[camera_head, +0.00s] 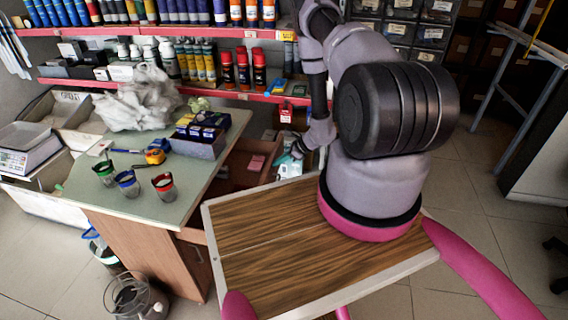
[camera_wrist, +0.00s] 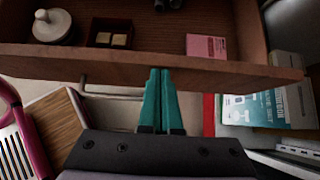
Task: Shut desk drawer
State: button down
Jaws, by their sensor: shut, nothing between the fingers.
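The desk (camera_head: 140,215) has a pale green top and stands left of my base. Its brown wooden drawer (camera_head: 232,178) is pulled out on the desk's right side, partly hidden behind the desk top. In the wrist view the drawer's front panel (camera_wrist: 75,64) runs across the picture, with a metal bar handle (camera_wrist: 105,95) below it. My gripper (camera_wrist: 161,74) has teal fingers shut together and empty. Its tips overlap the front panel near its middle; I cannot tell whether they touch it. In the head view my gripper (camera_head: 293,153) is at the drawer's outer end.
The drawer holds a white round object (camera_wrist: 53,27), a small divided box (camera_wrist: 112,33) and a pink pad (camera_wrist: 206,46). Cups (camera_head: 127,184), a tape measure (camera_head: 155,156) and boxes (camera_head: 200,138) stand on the desk. Shelves (camera_head: 200,88) with bottles stand behind.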

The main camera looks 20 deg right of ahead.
jog(key=w+a, duration=0.5)
jog(key=a, duration=0.3)
jog(key=w+a, duration=0.5)
jog(key=a, duration=0.3)
jog(key=shift+w, duration=0.3)
jog(key=shift+d, duration=0.1)
